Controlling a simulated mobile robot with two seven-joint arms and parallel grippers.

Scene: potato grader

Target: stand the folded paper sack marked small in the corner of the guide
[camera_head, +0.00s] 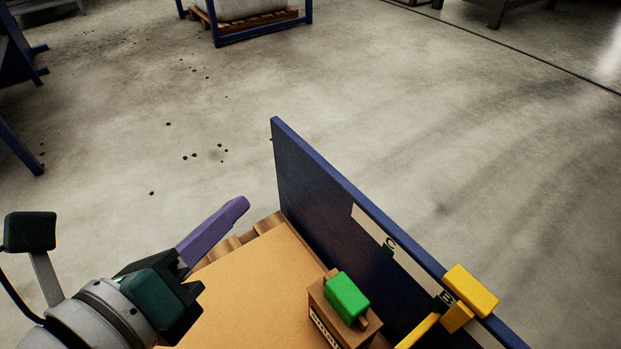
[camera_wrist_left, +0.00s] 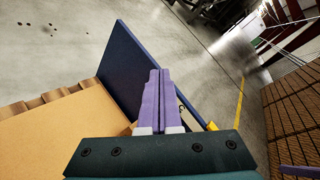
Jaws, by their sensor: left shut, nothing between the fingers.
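A brown, block-like item (camera_head: 318,308) with a green block (camera_head: 346,297) on top stands on the tan surface at the lower middle of the head view. Its side bears a pale label that I cannot read, so I cannot tell if it is the sack marked small. Yellow pieces (camera_head: 470,284), perhaps the guide, sit at the blue panel's near end; their corner is cut off by the frame. My left gripper (camera_head: 238,206) is shut and empty, left of the brown item and apart from it. Its purple fingers (camera_wrist_left: 156,100) meet in the wrist view. My right gripper is not seen.
An upright blue panel (camera_head: 305,183) with lettered tags edges the tan surface (camera_head: 245,281), which lies over wooden slats (camera_head: 268,222). The tan surface's middle is clear. A blue-framed pallet load (camera_head: 262,26) stands far behind on open floor.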

